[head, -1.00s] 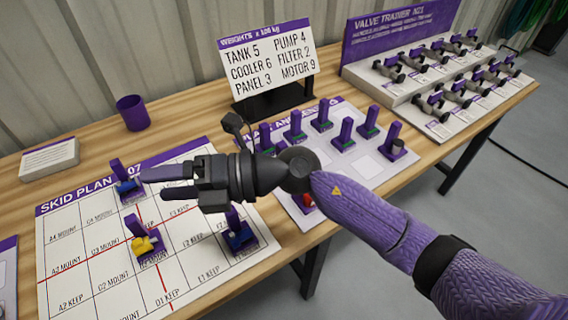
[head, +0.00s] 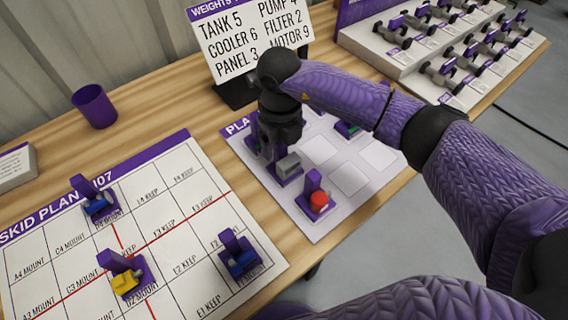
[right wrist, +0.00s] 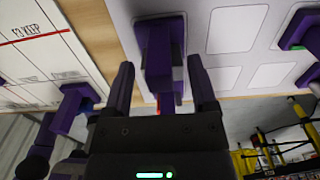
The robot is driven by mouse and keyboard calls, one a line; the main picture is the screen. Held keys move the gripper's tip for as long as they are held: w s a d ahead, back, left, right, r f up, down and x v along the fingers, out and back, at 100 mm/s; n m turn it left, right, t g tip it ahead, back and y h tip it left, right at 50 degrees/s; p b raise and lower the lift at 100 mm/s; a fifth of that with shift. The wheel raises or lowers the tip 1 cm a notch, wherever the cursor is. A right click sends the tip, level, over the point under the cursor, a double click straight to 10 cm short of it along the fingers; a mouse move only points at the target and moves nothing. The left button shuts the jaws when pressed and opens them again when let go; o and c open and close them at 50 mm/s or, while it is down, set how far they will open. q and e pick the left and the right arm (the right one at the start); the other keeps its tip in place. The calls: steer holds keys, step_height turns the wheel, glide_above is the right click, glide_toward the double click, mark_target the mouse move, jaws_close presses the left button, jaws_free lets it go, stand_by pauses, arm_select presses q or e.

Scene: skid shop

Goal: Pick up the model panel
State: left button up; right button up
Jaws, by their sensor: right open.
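My right gripper (head: 268,145) points down over the left part of the purple-edged plan board (head: 345,212). In the right wrist view its two fingers (right wrist: 163,88) are open, one on each side of a purple upright handle (right wrist: 160,50). I cannot tell whether they touch it. In the head view a model with a grey box on a purple base (head: 288,165) stands right beside the gripper and may be the model panel; its upper part is partly hidden by the gripper. My left gripper is out of view.
A model with a red part (head: 318,202) stands close by, nearer the board's front edge. The skid plan sheet (head: 190,195) at left bears blue and yellow models. A weights sign (head: 250,40) stands behind, and a purple cup (head: 95,106) at back left.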

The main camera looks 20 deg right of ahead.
step_height(320, 180, down, 2)
steer(key=shift+r, duration=0.1)
jaws_close()
stand_by(0.4)
